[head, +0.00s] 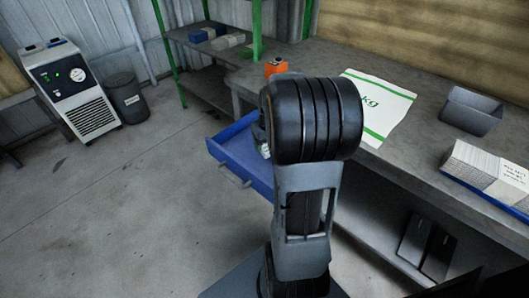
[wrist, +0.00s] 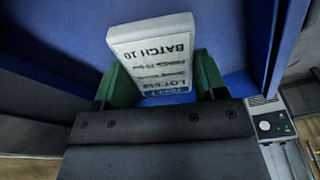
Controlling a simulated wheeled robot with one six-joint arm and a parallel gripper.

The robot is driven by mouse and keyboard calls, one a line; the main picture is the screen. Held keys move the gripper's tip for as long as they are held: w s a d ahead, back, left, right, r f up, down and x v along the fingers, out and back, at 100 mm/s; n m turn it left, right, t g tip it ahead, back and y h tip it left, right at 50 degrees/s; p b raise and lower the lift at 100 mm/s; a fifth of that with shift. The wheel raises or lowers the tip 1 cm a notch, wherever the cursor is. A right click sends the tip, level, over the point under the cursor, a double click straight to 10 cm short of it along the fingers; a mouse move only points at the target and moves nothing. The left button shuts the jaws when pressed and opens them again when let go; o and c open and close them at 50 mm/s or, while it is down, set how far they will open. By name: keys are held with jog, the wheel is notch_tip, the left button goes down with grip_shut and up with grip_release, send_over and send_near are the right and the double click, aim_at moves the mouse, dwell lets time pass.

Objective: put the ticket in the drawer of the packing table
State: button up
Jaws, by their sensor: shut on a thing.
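The ticket (wrist: 152,50) is a white block-like card with printed lines reading "BATCH 10" and "LOT", seen in the wrist view. My gripper (wrist: 163,80) is shut on it, with a green finger on each side. The blue drawer (head: 232,152) of the packing table (head: 423,148) is pulled open in the head view. Its blue inside (wrist: 250,30) fills much of the wrist view behind the ticket. My gripper is at the drawer, mostly hidden behind my arm in the head view. I cannot tell whether the ticket touches the drawer floor.
On the tabletop are a white and green sack (head: 378,105), a grey bin (head: 470,111), a stack of printed sacks (head: 488,172) and an orange object (head: 277,67). A green-post shelf (head: 205,45) stands behind. The floor left of the drawer (head: 110,215) is clear.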

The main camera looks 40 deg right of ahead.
aim_at(264, 149)
jog(key=shift+w+d+f, duration=0.15)
jog(key=shift+w+f, duration=0.85)
jog(key=shift+f, duration=0.25)
jog(key=shift+w+f+b, duration=0.15)
jog(key=shift+f+b, duration=0.2)
jog(key=shift+f, duration=0.5)
jog(key=shift+w+f+b, duration=0.1)
jog(key=shift+f+b, duration=0.25)
jog(key=shift+f, duration=0.5)
jog(key=shift+f, duration=0.2)
jog(key=o, duration=0.9)
jog(key=shift+o, duration=0.2)
jog(key=shift+r, duration=0.1)
